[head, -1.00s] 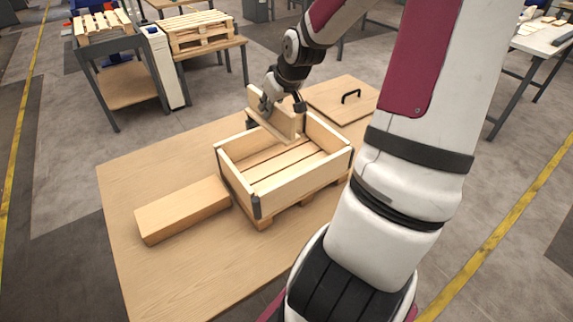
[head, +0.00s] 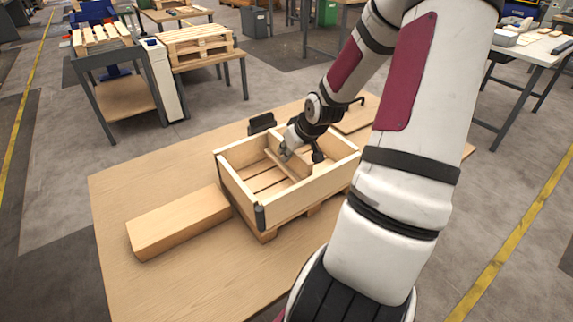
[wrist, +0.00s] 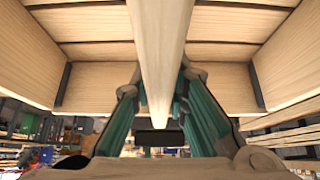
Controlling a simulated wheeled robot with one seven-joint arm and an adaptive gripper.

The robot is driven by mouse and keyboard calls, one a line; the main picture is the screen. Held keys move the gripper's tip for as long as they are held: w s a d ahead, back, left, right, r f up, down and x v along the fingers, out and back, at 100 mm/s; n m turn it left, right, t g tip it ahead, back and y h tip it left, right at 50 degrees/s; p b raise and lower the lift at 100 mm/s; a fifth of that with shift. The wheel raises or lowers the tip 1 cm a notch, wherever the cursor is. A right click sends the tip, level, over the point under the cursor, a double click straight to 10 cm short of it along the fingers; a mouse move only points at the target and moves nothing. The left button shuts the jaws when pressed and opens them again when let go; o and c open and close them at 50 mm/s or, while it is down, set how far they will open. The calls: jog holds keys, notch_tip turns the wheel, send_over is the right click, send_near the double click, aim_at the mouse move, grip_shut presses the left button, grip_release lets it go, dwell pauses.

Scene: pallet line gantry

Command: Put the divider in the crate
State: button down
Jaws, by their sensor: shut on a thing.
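The divider (head: 287,163) is a pale wooden board standing on edge inside the crate (head: 300,204), across its middle. The crate is a light wooden box with dark corner pieces, on a small pallet base on the table. My gripper (head: 301,155) is shut on the divider's upper edge, with the fingers down inside the crate. In the wrist view the divider (wrist: 160,60) runs between the two fingers (wrist: 160,108), with crate slats and walls on both sides. Whether the divider's lower edge touches the crate floor is hidden.
A long wooden block (head: 180,222) lies on the table (head: 130,195) left of the crate. A board with a black handle (head: 357,112) lies behind the crate at right, partly behind my arm. A small dark object (head: 262,123) stands behind the crate.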

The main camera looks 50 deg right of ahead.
aim_at(289, 161)
jog(key=shift+f+b, duration=0.85)
jog(key=shift+f, duration=1.05)
jog(key=shift+f, duration=0.1)
jog(key=c, duration=1.6)
grip_release()
jog(key=shift+o, duration=0.2)
